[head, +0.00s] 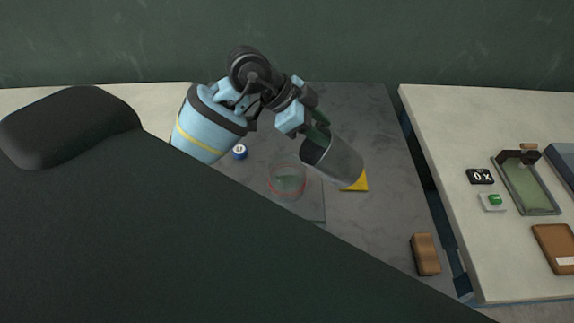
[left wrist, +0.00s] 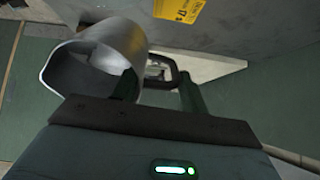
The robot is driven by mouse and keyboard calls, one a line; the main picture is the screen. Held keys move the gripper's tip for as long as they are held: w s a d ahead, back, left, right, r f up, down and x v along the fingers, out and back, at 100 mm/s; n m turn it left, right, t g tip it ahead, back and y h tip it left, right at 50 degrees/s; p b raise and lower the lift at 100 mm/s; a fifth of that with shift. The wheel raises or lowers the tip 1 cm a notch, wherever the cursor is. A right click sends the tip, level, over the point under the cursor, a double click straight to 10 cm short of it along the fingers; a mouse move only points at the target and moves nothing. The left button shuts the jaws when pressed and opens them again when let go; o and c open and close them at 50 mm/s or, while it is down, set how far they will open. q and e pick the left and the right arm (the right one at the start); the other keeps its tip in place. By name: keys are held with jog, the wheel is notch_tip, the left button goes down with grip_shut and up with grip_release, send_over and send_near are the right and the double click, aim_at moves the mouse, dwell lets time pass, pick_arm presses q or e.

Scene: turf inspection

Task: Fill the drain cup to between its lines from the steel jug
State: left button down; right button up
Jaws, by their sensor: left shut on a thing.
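The steel jug (head: 340,160) is tilted, with its open mouth toward the left, above and right of the drain cup in the head view. My left gripper (head: 318,122) is shut on the jug's handle; the left wrist view shows the jug (left wrist: 85,62) and its handle (left wrist: 165,74) between the fingers. The drain cup (head: 287,181) is clear with red lines and stands upright on a grey plate (head: 314,205). Its lower part looks greenish; I cannot tell a liquid level. No stream shows between jug and cup. My right gripper is not in view.
A brown block (head: 425,254) lies at the right. The right-hand bench holds a "0 %" display (head: 480,177), a green button (head: 494,200) and a tray (head: 526,187).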

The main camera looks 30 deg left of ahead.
pick_arm(q)
jog(key=shift+f, duration=0.15)
jog(key=shift+s+a+t+h, duration=0.1)
jog(key=shift+t+h, duration=0.2)
jog(key=shift+h, duration=0.1)
jog(key=shift+s+a+r+t+h, duration=0.1)
jog(key=shift+a+r+t+h, duration=0.1)
jog(key=shift+r+t+h, duration=0.3)
jog(key=shift+s+a+r+t+h, duration=0.1)
jog(key=shift+a+r+t+h, duration=0.1)
jog(key=shift+h, duration=0.5)
dwell(1.2)
jog(key=shift+f, duration=0.2)
dwell(0.5)
jog(key=shift+w+d+r+g+y, duration=0.15)
jog(key=shift+g+y, duration=0.15)
jog(key=shift+y, duration=0.2)
jog(key=shift+w+d+f+g+y, duration=0.1)
jog(key=shift+d+f+g+y, duration=0.15)
jog(key=shift+f+g+y, duration=0.45)
jog(key=shift+r, duration=0.15)
